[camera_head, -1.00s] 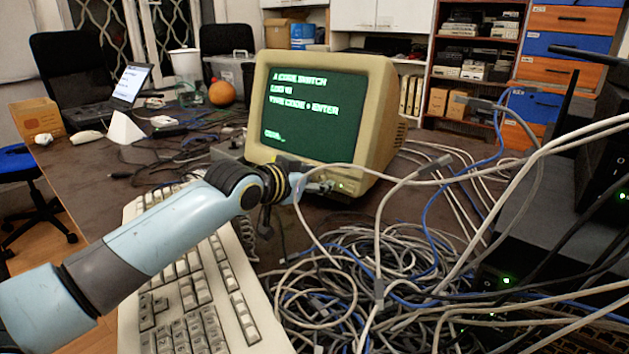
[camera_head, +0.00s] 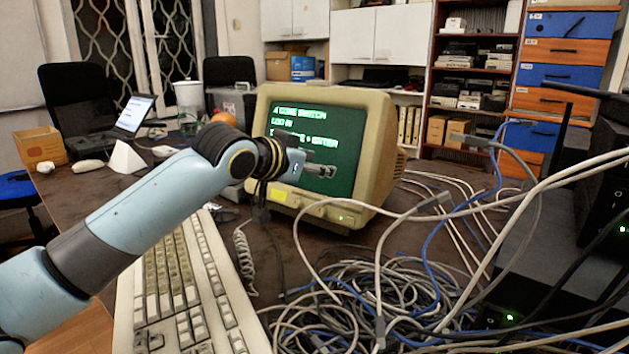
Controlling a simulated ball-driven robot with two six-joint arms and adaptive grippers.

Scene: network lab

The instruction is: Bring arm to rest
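My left arm reaches in from the left over the keyboard. Its gripper (camera_head: 322,171) is in front of the green screen of the old beige monitor (camera_head: 373,200) and covers part of the text. The fingers point right and look close together, but they are too small and dark to tell whether they are open or shut. I see nothing hanging from them. My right gripper is not in view.
A beige keyboard (camera_head: 205,275) lies below my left arm. A heap of grey and blue cables (camera_head: 350,300) fills the front of the desk. Black network boxes (camera_head: 510,255) stand at the right. A laptop (camera_head: 131,115) and white wedge (camera_head: 124,158) are at the back left.

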